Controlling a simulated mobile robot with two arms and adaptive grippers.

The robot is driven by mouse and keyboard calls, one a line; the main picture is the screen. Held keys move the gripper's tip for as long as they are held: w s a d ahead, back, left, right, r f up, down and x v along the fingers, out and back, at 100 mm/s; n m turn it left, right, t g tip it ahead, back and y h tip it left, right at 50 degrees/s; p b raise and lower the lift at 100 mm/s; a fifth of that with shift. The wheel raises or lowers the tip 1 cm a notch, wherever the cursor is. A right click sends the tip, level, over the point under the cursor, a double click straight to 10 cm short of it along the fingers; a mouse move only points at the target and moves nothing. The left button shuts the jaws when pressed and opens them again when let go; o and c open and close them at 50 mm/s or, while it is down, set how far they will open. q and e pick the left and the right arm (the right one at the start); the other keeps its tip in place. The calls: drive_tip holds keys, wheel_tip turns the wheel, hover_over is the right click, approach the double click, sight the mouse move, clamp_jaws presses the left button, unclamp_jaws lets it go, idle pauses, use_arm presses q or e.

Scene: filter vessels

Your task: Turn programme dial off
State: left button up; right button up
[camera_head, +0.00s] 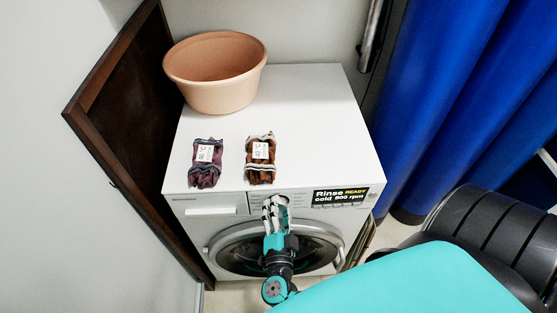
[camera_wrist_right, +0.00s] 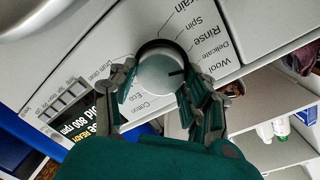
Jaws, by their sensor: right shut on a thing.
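A round silver programme dial (camera_wrist_right: 160,76) sits on the washing machine's front panel in the right wrist view. Labels including Spin, Rinse, Delicate, Wool, Cotton and Eco ring it; a dark line marks its face on the right. My right gripper (camera_wrist_right: 165,92) is shut on the dial, with fingers on either side. In the head view the same gripper (camera_head: 274,206) is at the panel and hides the dial. The display (camera_head: 341,196) reads "Rinse READY cold 800 rpm". My left gripper is not in view.
On the white washing machine (camera_head: 318,130) stand a peach tub (camera_head: 218,95), a purple bundle (camera_head: 207,176) and a brown bundle (camera_head: 260,177), both labelled. A dark wooden panel (camera_head: 125,100) is close on the left. Blue curtains (camera_head: 455,90) hang on the right.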

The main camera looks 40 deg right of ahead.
drive_tip(key=shift+d+f+m+t+y+b, duration=0.2)
drive_tip(key=shift+m+b, duration=0.6)
drive_tip(key=shift+m, duration=1.35)
drive_tip(key=shift+a+r+m+y+b, duration=0.2)
drive_tip(key=shift+m+b, duration=0.65)
drive_tip(key=shift+m, duration=1.35)
drive_tip(key=shift+d+f+m+t+y+b, duration=0.1)
drive_tip(key=shift+f+m+y+b, duration=0.45)
drive_tip(key=shift+m, duration=1.6)
drive_tip(key=shift+s+r+h+b, duration=0.1)
drive_tip(key=shift+r+h+b, duration=0.15)
drive_tip(key=shift+r+b, duration=0.1)
drive_tip(key=o, duration=1.2)
drive_tip(key=shift+c, duration=0.2)
drive_tip(key=v, duration=1.2)
